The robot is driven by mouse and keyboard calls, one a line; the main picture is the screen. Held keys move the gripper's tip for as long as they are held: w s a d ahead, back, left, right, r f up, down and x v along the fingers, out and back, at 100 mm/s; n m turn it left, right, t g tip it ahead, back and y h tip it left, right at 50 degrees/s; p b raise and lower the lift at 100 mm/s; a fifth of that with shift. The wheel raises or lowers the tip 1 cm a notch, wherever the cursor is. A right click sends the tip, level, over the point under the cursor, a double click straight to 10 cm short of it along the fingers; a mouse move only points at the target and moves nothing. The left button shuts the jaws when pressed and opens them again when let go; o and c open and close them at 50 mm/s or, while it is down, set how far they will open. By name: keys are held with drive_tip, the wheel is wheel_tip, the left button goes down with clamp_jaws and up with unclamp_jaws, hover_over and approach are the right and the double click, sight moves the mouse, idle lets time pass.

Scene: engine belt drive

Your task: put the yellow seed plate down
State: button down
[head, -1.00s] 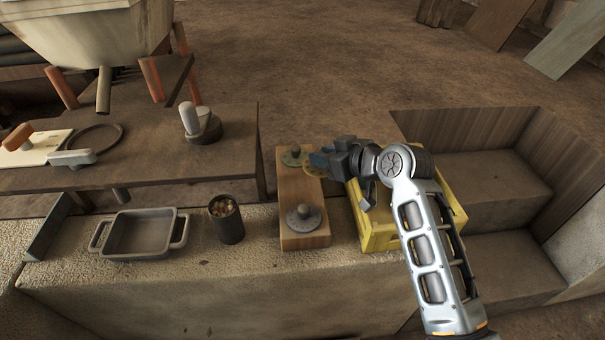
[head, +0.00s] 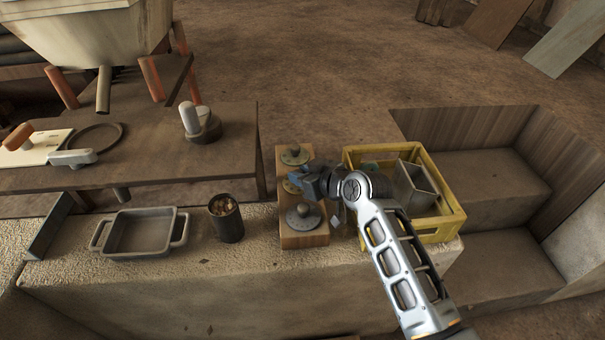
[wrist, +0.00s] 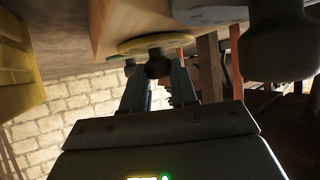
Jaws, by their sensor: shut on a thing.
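The yellow seed plate (wrist: 150,43) is a thin disc with a dark knob, at the top of the wrist view. My gripper (wrist: 158,80) is shut on that knob. In the head view the plate (head: 292,187) shows only partly beside my gripper (head: 305,184), which hides the rest. It lies over the middle of the wooden block (head: 303,240), between a small plate with a knob (head: 294,155) and a larger grey plate (head: 303,216). In the wrist view the disc appears at the block's face; whether it rests fully on it I cannot tell.
A yellow crate (head: 455,215) holding a grey box (head: 415,187) stands right of the block, under my arm. A dark cup (head: 228,225) and a grey tray (head: 140,232) stand to the left on the stone ledge. A wooden table (head: 130,165) is behind them.

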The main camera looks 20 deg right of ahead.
drive_tip(key=shift+f, duration=0.15)
drive_tip(key=c, duration=0.9)
unclamp_jaws()
drive_tip(key=shift+r, duration=0.2)
drive_tip(key=v, duration=1.2)
